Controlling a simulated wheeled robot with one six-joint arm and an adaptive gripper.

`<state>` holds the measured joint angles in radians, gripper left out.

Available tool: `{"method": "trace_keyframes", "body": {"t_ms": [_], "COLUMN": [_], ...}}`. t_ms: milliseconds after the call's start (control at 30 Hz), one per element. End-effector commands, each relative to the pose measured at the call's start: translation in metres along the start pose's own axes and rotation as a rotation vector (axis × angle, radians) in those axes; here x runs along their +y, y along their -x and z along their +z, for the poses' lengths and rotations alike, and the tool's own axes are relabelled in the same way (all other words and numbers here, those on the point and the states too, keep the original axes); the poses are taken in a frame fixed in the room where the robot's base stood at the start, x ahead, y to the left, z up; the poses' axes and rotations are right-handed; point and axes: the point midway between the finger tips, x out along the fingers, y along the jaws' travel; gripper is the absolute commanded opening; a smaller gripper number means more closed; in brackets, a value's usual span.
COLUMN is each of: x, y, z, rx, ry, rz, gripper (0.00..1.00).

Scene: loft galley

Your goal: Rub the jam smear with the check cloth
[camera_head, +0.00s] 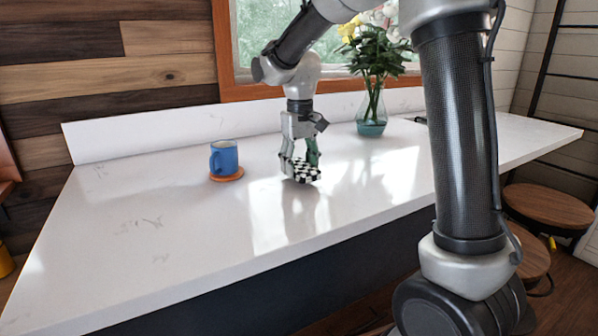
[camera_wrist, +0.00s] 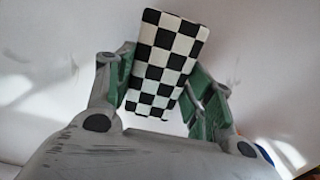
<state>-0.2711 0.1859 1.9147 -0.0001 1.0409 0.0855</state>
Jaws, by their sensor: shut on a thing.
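The black-and-white check cloth (camera_head: 302,169) is a small folded pad, held between the fingers of my gripper (camera_head: 300,160) above or at the white counter. In the wrist view the check cloth (camera_wrist: 166,62) stands out past the green-padded fingers of my gripper (camera_wrist: 165,95), which are shut on it. I cannot tell whether the cloth touches the counter. I do not see a clear jam smear in either view; the counter shows only faint grey veining and bright light patches.
A glass vase (camera_head: 371,115) with flowers stands behind to the right. The white counter (camera_head: 180,230) is clear at front left. Round wooden stools (camera_head: 548,208) stand at the right.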

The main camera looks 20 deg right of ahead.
Motion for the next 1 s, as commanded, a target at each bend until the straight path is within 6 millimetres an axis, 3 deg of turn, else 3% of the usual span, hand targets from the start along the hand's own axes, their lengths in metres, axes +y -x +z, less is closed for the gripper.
{"method": "trace_keyframes", "body": {"t_ms": [600,1000], "x": [0.008,0.008], "y": [0.057,0.063], "z": [0.010,0.011], "rx": [0.002,0.001], "ry": [-0.004,-0.004], "rz": [0.000,0.000], "gripper": [0.21,0.21]}}
